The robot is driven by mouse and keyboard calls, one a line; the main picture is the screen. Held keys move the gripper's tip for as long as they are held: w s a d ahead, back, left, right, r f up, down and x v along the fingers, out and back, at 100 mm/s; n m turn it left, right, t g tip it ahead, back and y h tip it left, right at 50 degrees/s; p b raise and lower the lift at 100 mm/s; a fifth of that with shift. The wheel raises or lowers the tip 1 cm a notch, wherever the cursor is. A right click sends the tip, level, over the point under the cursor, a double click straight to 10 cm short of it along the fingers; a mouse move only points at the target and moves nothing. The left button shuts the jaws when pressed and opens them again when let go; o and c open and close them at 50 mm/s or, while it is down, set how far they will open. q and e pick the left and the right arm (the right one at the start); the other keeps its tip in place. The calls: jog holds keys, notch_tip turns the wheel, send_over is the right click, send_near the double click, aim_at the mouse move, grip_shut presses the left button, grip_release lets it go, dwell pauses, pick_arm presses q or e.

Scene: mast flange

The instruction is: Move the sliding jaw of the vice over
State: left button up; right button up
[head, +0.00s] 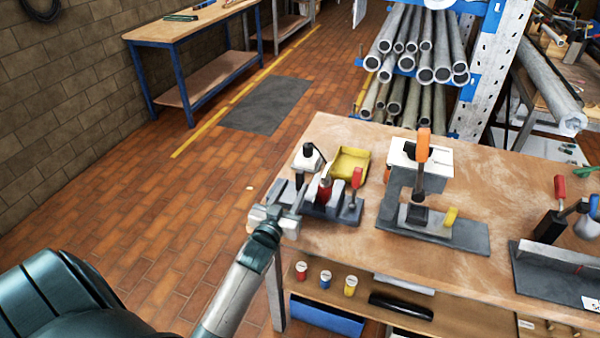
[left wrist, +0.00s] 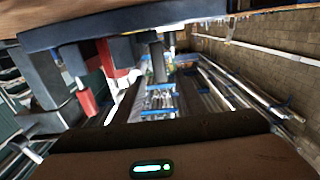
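A dark grey vice (head: 333,211) with a red-topped part and a red-handled lever (head: 356,180) stands at the near left corner of the workbench. My left gripper (head: 287,197) is at the left end of the vice, over the bench edge, close to its dark blocks. Whether it touches them or has anything between its fingers is unclear. The left wrist view is tilted and shows dark grey blocks (left wrist: 42,78) and red parts (left wrist: 105,55) close by, with no clear fingertips. The sliding jaw cannot be told apart for certain. My right gripper is not in view.
The workbench (head: 350,265) holds a yellow tray (head: 350,163) behind the vice and an orange-handled clamp fixture (head: 422,145) to its right. Small coloured pots (head: 326,278) stand on the lower shelf. A pipe rack (head: 425,60) stands behind.

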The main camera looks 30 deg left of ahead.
aim_at(298, 178)
pick_arm(q)
jog(key=p+x, duration=0.1)
jog(key=x, duration=0.5)
jog(key=shift+w, duration=0.25)
grip_shut()
